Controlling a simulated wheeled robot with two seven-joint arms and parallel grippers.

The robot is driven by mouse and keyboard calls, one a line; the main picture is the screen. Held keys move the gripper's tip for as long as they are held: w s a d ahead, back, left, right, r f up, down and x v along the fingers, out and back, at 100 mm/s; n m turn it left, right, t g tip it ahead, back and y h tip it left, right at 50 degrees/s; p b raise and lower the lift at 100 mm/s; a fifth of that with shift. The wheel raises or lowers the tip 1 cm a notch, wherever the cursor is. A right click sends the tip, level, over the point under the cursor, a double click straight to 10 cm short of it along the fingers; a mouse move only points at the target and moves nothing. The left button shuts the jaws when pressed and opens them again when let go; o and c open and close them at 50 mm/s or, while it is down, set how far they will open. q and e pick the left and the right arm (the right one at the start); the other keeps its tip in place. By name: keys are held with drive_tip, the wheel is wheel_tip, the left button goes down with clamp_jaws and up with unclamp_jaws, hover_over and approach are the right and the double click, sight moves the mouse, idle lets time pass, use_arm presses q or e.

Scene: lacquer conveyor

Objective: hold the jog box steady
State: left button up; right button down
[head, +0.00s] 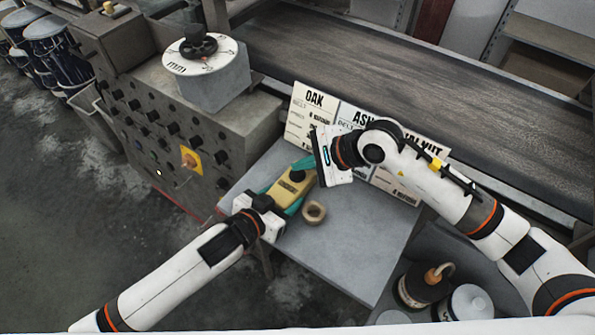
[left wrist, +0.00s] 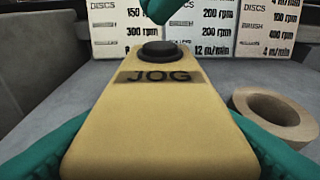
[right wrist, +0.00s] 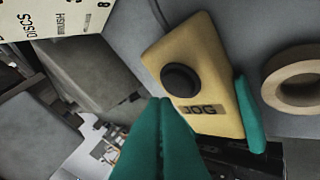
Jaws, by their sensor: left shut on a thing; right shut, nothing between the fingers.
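The jog box (head: 289,188) is a yellow box with a black round button and the word JOG. It is at the left part of the grey table in the head view. My left gripper (head: 283,196) is shut on the jog box, with a teal finger on each side of it in the left wrist view (left wrist: 158,140). My right gripper (head: 303,163) is shut and empty beside the box's far end. In the right wrist view its teal fingers (right wrist: 163,110) are together near the black button (right wrist: 181,80). I cannot tell whether they touch the box.
A roll of tape (head: 314,212) lies right of the jog box on the grey table (head: 345,250). Boards reading OAK (head: 309,110) and other wood names stand behind. A control cabinet (head: 160,130) with several knobs is at left. Jars (head: 468,303) stand at lower right.

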sight(303, 176)
drive_tip(key=shift+f, duration=0.1)
drive_tip(key=shift+f, duration=0.35)
drive_tip(key=shift+f, duration=0.4)
idle(0.8)
drive_tip(key=shift+r, duration=0.85)
drive_tip(key=shift+r, duration=2.5)
